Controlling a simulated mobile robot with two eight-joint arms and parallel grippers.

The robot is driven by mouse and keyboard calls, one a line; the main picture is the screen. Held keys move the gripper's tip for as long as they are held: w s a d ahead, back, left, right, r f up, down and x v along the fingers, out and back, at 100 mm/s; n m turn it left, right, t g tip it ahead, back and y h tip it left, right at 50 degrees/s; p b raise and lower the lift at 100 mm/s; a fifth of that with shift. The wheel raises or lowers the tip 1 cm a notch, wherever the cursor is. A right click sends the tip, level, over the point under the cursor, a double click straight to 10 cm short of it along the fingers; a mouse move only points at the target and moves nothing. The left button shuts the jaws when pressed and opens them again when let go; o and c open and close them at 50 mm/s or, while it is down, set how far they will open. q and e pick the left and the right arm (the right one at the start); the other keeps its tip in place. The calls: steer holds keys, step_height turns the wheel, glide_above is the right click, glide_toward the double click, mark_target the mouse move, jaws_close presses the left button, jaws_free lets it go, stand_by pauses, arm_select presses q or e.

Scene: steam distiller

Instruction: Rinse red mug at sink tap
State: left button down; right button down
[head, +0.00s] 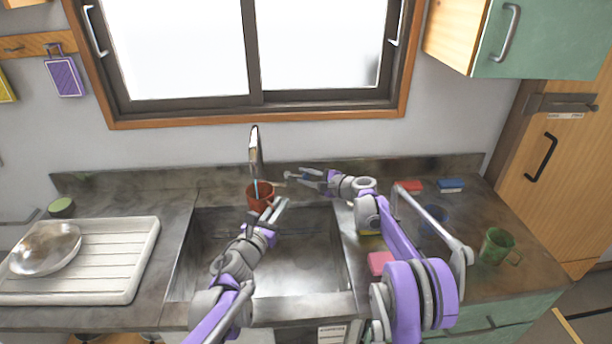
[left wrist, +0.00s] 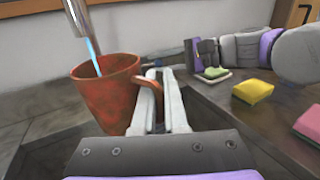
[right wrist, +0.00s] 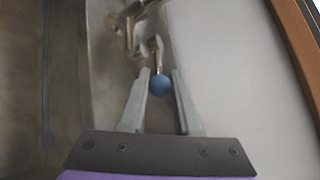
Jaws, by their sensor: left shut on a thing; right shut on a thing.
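The red mug (head: 259,196) is held upright over the back of the sink (head: 290,260), beneath the tap (head: 254,145). A thin blue stream of water (left wrist: 94,52) runs from the tap's spout (left wrist: 76,16) into the mug (left wrist: 104,95). My left gripper (head: 279,207) is shut on the mug's handle, and its fingers show in the left wrist view (left wrist: 160,88). My right gripper (head: 300,179) is by the tap's right side. In the right wrist view its fingers (right wrist: 159,82) are around a blue round knob (right wrist: 160,86) on the tap's lever. The mug's inside is mostly hidden.
A pink sponge (head: 380,263) and a yellow sponge (left wrist: 252,90) lie right of the sink. A green mug (head: 497,246), a blue mug (head: 434,220), a red block (head: 408,186) and a blue block (head: 450,185) stand farther right. A white drainer (head: 120,262) holding a metal bowl (head: 45,250) is left.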

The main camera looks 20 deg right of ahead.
steer(key=shift+s+h, duration=0.1)
steer(key=shift+h, duration=0.2)
steer(key=c, duration=0.6)
jaws_free()
steer(key=v, duration=1.2)
steer(key=shift+f, duration=0.1)
